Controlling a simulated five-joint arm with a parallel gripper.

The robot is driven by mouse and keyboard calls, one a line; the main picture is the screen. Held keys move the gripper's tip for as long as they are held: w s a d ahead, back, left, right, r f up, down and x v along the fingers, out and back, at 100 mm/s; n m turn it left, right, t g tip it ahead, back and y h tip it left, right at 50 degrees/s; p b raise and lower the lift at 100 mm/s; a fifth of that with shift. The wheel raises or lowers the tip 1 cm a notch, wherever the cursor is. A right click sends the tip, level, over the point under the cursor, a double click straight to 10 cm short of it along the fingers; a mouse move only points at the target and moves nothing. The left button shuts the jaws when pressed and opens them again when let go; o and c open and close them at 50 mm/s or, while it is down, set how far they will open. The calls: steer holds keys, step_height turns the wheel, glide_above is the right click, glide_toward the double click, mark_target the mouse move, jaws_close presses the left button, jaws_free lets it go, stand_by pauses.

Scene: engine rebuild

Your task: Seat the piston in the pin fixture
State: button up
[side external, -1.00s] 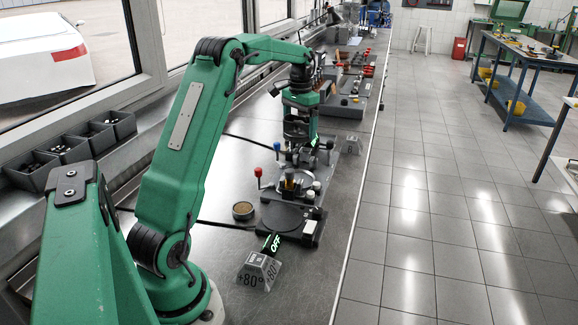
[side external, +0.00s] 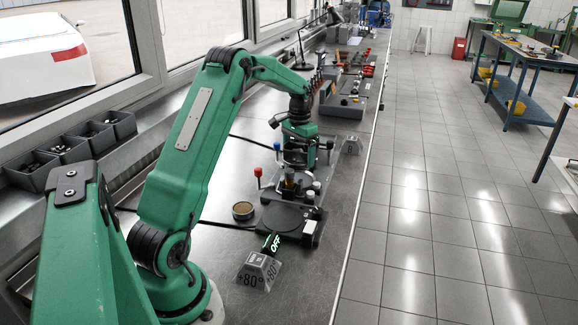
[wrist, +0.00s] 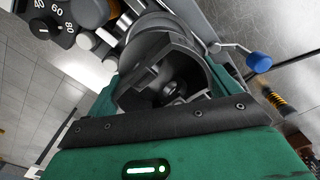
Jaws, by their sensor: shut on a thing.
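The piston (wrist: 165,72) is a grey, hollow part filling the middle of the wrist view, with its ribbed inside showing. My gripper (side external: 300,157) is shut on it, green jaws at its sides. In the side view the gripper points down, low over the pin fixture, a grey plate (side external: 333,150) with a blue-knobbed lever (side external: 277,147). The blue knob (wrist: 258,62) also shows right of the piston in the wrist view. The gripper hides most of the fixture, and I cannot tell whether the piston touches it.
A dark round hot plate (side external: 283,217) with a lit OFF sign stands in front, beside a red-knobbed lever (side external: 258,172). A small round tin (side external: 243,210) sits to its left. An +80° block (side external: 258,270) is nearer.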

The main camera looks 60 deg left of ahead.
steer(key=shift+f, duration=0.15)
steer(key=shift+f, duration=2.2)
steer(key=shift+f, duration=1)
stand_by(1.7)
stand_by(0.4)
steer(key=o, duration=1.2)
steer(key=shift+f, duration=0.1)
steer(key=shift+d, duration=0.1)
steer(key=shift+r, duration=3.15)
